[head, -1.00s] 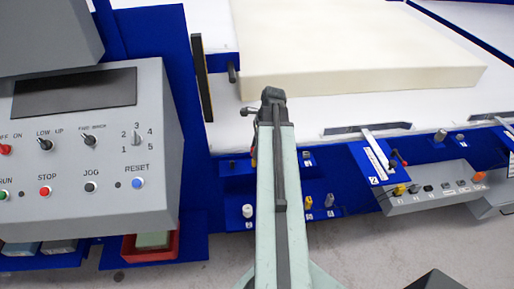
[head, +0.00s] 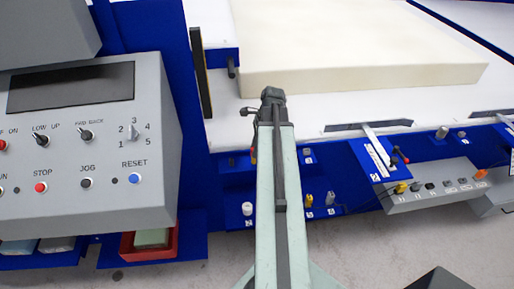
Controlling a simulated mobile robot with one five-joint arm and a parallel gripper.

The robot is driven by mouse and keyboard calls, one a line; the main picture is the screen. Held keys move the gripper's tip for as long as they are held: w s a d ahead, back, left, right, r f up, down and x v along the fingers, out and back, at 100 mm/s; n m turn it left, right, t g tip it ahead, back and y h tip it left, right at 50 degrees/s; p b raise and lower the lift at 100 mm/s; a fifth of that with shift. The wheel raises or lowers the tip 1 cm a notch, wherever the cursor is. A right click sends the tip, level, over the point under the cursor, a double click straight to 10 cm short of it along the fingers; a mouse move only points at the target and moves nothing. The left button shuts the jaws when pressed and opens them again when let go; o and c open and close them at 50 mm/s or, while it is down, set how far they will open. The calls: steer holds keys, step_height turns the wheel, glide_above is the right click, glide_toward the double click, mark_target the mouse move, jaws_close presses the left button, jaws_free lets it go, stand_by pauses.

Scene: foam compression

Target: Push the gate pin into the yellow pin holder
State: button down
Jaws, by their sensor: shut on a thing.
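My arm rises from the bottom centre to a dark joint at its top end, in front of the white table edge. My gripper and its fingertips are hidden behind the arm, so what they hold does not show. A small red-orange piece (head: 254,153) peeks out at the arm's left edge; I cannot tell what it is. A small yellowish peg (head: 309,201) stands on the blue panel right of the arm. A yellow piece (head: 400,188) sits on the grey box at the right. I cannot tell which is the pin holder. The gate pin is not identifiable.
A cream foam block (head: 360,65) lies on the white table (head: 300,115) at the back. A grey control console (head: 85,150) stands at the left, with a red tray (head: 130,247) below it. A grey box (head: 430,196) with connectors is at the right.

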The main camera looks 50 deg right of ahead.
mark_target(252, 149)
steer(key=shift+f+b, duration=0.6)
steer(key=shift+f, duration=0.1)
steer(key=c, duration=1.1)
jaws_free()
steer(key=shift+r, duration=0.1)
steer(key=shift+r+p, duration=3)
steer(key=shift+p, duration=0.1)
steer(key=p+v, duration=0.7)
steer(key=shift+d+r, duration=0.15)
steer(key=shift+r, duration=0.2)
